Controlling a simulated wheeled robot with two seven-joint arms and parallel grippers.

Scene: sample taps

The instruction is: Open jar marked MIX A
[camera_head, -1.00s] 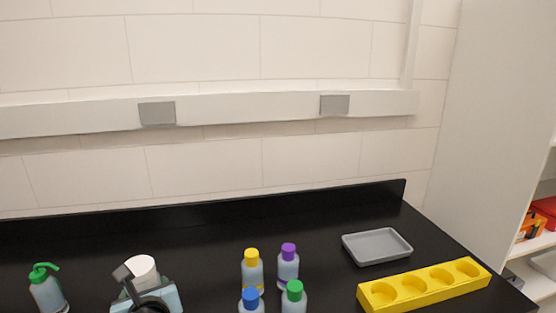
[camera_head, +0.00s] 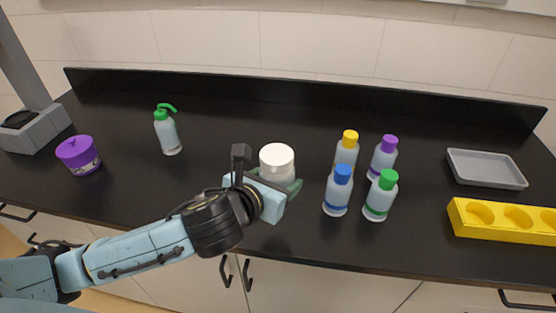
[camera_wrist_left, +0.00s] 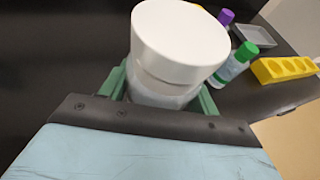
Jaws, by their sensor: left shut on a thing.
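A jar with a wide white lid (camera_head: 277,155) stands on the black bench, left of the bottle group. The lid (camera_wrist_left: 180,38) fills the top of the left wrist view, seated on the jar's pale body (camera_wrist_left: 160,92). No marking on the jar is readable. My left gripper (camera_head: 280,184) is shut on the jar, its green fingers on either side of the body below the lid. My right gripper is in neither view now.
Right of the jar stand bottles with blue (camera_head: 338,190), green (camera_head: 380,197), yellow (camera_head: 347,148) and purple (camera_head: 384,154) caps. Farther right are a grey tray (camera_head: 486,168) and yellow rack (camera_head: 510,230). Left are a spray bottle (camera_head: 168,135), purple pot (camera_head: 79,156) and grey stand (camera_head: 38,130).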

